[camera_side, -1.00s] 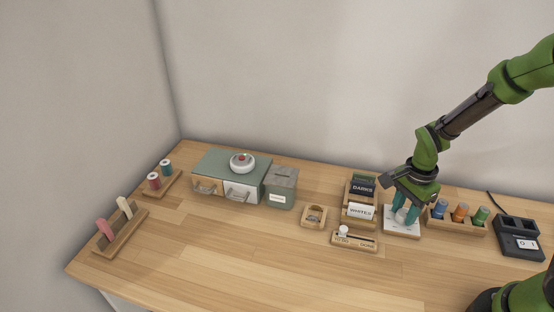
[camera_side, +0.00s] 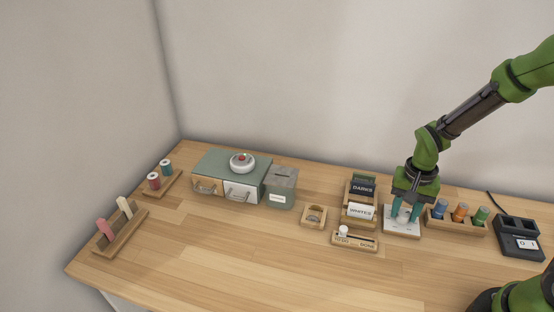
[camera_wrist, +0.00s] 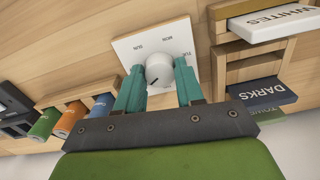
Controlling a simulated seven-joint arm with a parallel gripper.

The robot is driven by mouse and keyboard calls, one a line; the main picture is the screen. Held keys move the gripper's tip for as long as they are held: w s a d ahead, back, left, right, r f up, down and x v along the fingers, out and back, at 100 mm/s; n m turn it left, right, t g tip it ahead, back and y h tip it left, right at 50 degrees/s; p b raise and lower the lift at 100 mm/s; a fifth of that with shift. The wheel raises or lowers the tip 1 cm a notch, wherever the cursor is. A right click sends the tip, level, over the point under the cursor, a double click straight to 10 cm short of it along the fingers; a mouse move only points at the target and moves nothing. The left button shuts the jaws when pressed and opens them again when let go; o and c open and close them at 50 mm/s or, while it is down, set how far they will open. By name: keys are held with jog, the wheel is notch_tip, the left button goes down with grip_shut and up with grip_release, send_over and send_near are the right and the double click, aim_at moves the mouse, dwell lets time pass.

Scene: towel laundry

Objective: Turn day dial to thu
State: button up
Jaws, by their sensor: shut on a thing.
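The day dial is a white square plate (camera_side: 403,233) with a round white knob; day labels ring the knob. In the wrist view the plate (camera_wrist: 125,47) shows labels such as SUN, MON and TUE along its far side. The knob (camera_wrist: 159,68) has a dark pointer line aimed toward the lower left. My gripper (camera_wrist: 161,78) is shut on the knob, one teal finger on each side. In the side view my gripper (camera_side: 406,211) stands over the plate. The fingers hide part of the plate, and I cannot see the THU label.
Left of the dial stands a wooden rack with DARKS (camera_side: 362,187) and WHITES (camera_side: 361,212) cards. The table front (camera_side: 290,265) is clear.

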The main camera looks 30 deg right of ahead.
aim_at(404, 213)
jog(key=n, duration=0.5)
jog(key=shift+n, duration=0.3)
jog(key=n, duration=0.5)
jog(key=shift+n, duration=0.4)
jog(key=o, duration=1)
jog(key=shift+r, duration=0.1)
notch_tip(404, 213, up, 17)
jog(key=shift+f, duration=0.1)
